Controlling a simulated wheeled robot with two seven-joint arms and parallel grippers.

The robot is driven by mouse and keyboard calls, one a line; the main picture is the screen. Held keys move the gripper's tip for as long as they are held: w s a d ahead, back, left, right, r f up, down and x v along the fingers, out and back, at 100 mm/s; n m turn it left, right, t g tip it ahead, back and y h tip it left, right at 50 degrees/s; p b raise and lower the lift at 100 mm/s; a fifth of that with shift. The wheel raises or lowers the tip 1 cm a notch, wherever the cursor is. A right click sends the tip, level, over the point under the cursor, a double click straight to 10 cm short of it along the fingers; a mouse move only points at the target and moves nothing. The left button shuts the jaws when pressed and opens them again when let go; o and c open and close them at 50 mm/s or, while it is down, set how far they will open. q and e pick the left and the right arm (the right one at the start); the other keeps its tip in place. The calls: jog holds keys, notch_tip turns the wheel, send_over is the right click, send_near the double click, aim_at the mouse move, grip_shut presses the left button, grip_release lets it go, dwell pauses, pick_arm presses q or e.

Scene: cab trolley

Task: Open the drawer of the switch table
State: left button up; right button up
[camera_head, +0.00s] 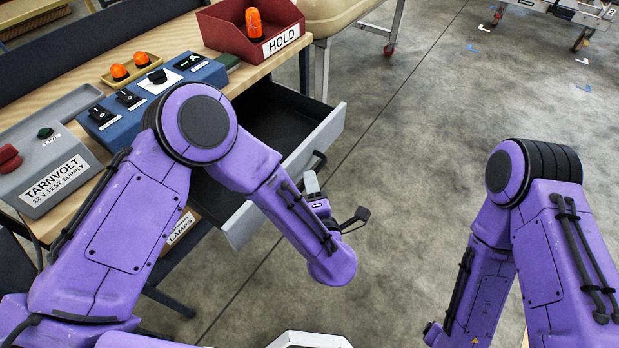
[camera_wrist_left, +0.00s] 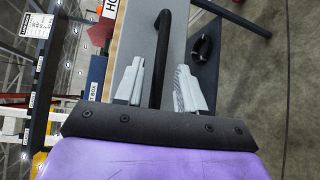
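The switch table (camera_head: 90,134) has a wooden top. Its drawer stands pulled out, with the dark inside (camera_head: 272,115) showing beyond my left arm. The grey drawer front (camera_head: 331,128) carries a black bar handle (camera_head: 320,161), partly hidden by my left arm. In the left wrist view, the handle (camera_wrist_left: 162,50) runs between the two grey fingers of my left gripper (camera_wrist_left: 158,68). The fingers are apart, with a visible gap on each side of the handle. My right arm is at the right of the head view; its gripper is out of view.
On the tabletop are a red HOLD bin (camera_head: 232,33) with an orange lamp, a tray (camera_head: 130,69) with orange lamps, a blue switch box (camera_head: 112,122) and a grey TARNVOLT supply (camera_head: 50,170). The floor (camera_head: 405,215) between my arms is clear.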

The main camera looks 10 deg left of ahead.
pick_arm(q)
jog(key=v, duration=0.7)
jog(key=shift+s, duration=0.15)
jog(key=s+a+f+m+g+h, duration=0.25)
jog(key=a+f+m, duration=0.25)
jog(key=f+m, duration=0.3)
jog(key=s+a+f+m+g+h, duration=0.25)
jog(key=a+f+m+g, duration=0.2)
jog(key=f+m, duration=0.3)
jog(key=s+a+f+g+y, duration=0.1)
jog(key=s+a+f+g, duration=0.1)
jog(key=s+a, duration=0.5)
jog(key=s+a+f+g+y, duration=0.2)
jog(key=s+a, duration=0.5)
jog(key=a, duration=0.4)
notch_tip(320, 180, down, 2)
jog(key=shift+a+f+m+g+y, duration=0.2)
jog(key=shift+m+g+y, duration=0.15)
jog(key=shift+g, duration=0.35)
